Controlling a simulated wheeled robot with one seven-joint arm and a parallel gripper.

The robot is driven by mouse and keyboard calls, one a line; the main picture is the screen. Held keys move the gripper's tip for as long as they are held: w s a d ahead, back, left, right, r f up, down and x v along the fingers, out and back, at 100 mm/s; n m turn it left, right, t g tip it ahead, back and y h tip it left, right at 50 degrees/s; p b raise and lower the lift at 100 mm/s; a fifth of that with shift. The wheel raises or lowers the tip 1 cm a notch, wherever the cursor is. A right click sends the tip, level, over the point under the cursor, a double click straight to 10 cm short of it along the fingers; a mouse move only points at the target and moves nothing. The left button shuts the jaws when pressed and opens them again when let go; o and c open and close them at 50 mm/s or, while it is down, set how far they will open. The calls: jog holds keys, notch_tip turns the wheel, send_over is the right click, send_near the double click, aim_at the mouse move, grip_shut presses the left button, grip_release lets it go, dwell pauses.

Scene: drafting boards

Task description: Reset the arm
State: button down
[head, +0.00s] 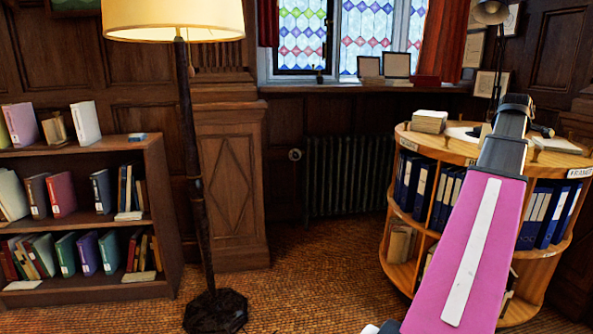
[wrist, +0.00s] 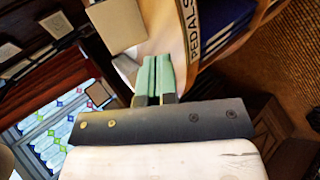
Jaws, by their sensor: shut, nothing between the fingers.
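My arm, a pink link with a white stripe and a dark joint at its far end, reaches up and forward at the right of the head view, in front of the round wooden bookcase (head: 463,150). My gripper (wrist: 156,62) shows in the wrist view as two teal fingers side by side, shut with nothing between them. Its fingertips appear in front of the bookcase's pale top, beside the "PEDALS" label (wrist: 194,35). I cannot make out the fingers in the head view.
A floor lamp (head: 190,160) stands left of centre, beside a low bookshelf (head: 157,190). A radiator (head: 345,175) is under the window. The carpet between lamp and round bookcase is clear.

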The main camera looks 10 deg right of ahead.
jog(key=w+a+f+m+g+y, duration=0.1)
jog(key=w+a+f+m+y, duration=0.3)
jog(key=a+f, duration=1.1)
jog(key=w+a+f+g+y, duration=0.1)
jog(key=w+a+f, duration=0.5)
jog(key=a+f, duration=0.9)
jog(key=s+a+f+m+g+y, duration=0.1)
jog(key=s+a+f, duration=0.3)
jog(key=a+f, duration=0.3)
jog(key=s+a+f+m+g, duration=0.1)
jog(key=s+a+f, duration=0.4)
jog(key=a, duration=0.9)
jog(key=s+a+f+m+g+y, duration=0.1)
jog(key=s+a+f, duration=0.3)
jog(key=a+f, duration=0.6)
jog(key=shift+s+a+f+m+g+y, duration=0.25)
jog(key=shift+f+m+g, duration=0.25)
jog(key=shift+g, duration=0.3)
jog(key=shift+w, duration=0.1)
